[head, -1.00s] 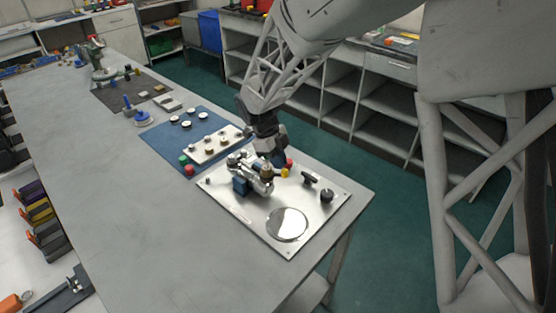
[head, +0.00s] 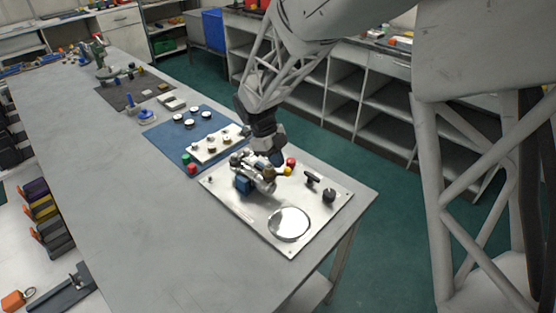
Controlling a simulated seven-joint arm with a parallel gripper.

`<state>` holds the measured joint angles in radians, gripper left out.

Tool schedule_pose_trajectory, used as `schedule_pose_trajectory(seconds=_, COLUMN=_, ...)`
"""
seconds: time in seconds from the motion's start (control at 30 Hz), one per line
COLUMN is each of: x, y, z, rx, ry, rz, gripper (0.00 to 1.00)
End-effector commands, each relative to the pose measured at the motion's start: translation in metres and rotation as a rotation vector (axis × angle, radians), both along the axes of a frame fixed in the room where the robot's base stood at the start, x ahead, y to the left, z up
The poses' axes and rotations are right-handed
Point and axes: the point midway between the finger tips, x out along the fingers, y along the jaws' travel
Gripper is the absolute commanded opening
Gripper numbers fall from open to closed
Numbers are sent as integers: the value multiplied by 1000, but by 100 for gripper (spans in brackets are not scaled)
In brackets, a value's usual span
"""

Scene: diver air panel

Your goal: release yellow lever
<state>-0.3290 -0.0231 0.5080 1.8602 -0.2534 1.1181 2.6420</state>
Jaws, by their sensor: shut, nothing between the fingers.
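The diver air panel (head: 262,222) is a silver plate lying near the table's right end. It carries a metal valve assembly with a blue block (head: 243,184), a black T-handle (head: 313,178), a black knob (head: 329,195) and a round mirror-like disc (head: 289,223). A small yellow part (head: 288,171), which may be the yellow lever, shows at the panel's back edge next to a red knob (head: 291,162). My gripper (head: 276,160) points down just left of the yellow part, close above the panel. Its fingers are shut and look empty. I cannot tell whether they touch anything.
A blue mat (head: 166,142) with a white board of knobs (head: 213,147) lies left of the panel. Green (head: 185,158) and red (head: 193,169) caps stand at its front edge. The table's front left is clear.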

Motion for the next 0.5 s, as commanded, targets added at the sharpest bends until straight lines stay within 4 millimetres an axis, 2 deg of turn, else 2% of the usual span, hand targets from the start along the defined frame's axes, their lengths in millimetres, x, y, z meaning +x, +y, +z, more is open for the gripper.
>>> schedule_pose_trajectory(seconds=0.03, x=-1, y=5, z=1, rx=6, ry=0, rz=3, gripper=0)
schedule_pose_trajectory(seconds=0.27, x=3, y=10, z=2, rx=6, ry=-1, rz=3, gripper=0)
schedule_pose_trajectory(seconds=0.5, x=20, y=21, z=0, rx=4, ry=0, rz=2, gripper=0)
